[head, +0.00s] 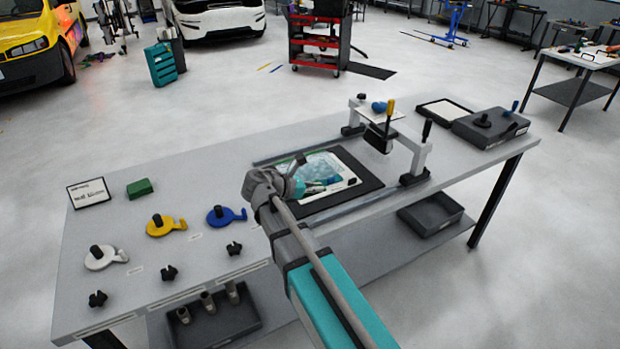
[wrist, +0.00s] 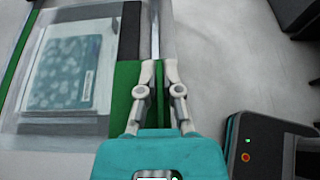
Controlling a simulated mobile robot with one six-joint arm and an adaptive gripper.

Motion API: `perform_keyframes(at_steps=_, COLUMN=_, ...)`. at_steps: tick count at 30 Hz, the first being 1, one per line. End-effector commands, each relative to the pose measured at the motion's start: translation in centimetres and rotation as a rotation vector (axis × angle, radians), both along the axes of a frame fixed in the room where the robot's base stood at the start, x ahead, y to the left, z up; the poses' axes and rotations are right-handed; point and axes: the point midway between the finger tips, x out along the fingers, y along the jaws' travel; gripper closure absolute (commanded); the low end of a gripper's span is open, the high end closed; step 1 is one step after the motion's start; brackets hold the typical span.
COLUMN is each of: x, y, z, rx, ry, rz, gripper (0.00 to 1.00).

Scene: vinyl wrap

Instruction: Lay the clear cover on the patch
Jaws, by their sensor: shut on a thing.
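The patch (head: 322,166) is a blue-green patterned piece on a white panel, set on a black board on the bench. In the wrist view the patch (wrist: 62,72) lies left of my fingers, under or inside a larger pale see-through area that looks like the clear cover (wrist: 101,35). Green strips (wrist: 126,88) border this area. My gripper (wrist: 159,78) is shut on a narrow green edge, which looks like the cover's handle or rim. In the head view my gripper (head: 297,181) is at the patch's left side and hides part of it. Whether the cover touches the patch cannot be told.
A grey bridge frame (head: 404,140) with upright posts stands across the rails right of the patch. White, yellow (head: 165,226) and blue (head: 224,215) handled discs and black knobs lie at left. A green block (head: 140,188) and a dark case (head: 489,128) are on the bench.

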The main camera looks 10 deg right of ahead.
Motion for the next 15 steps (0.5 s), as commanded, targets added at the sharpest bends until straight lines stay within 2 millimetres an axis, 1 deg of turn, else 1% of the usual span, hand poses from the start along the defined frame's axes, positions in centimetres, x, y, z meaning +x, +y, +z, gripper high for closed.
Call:
perform_keyframes(at_steps=5, x=0.1, y=0.0, z=-0.1, rx=0.000, ry=0.000, rz=0.000, gripper=1.00)
perform_keyframes(at_steps=8, x=0.4, y=0.0, z=-0.3, rx=0.000, ry=0.000, rz=0.000, gripper=1.00)
perform_keyframes(at_steps=11, x=1.3, y=-0.1, z=-0.7, rx=0.000, ry=0.000, rz=0.000, gripper=1.00)
perform_keyframes(at_steps=15, x=3.2, y=-0.5, z=-1.7, rx=0.000, ry=0.001, rz=-0.001, gripper=1.00)
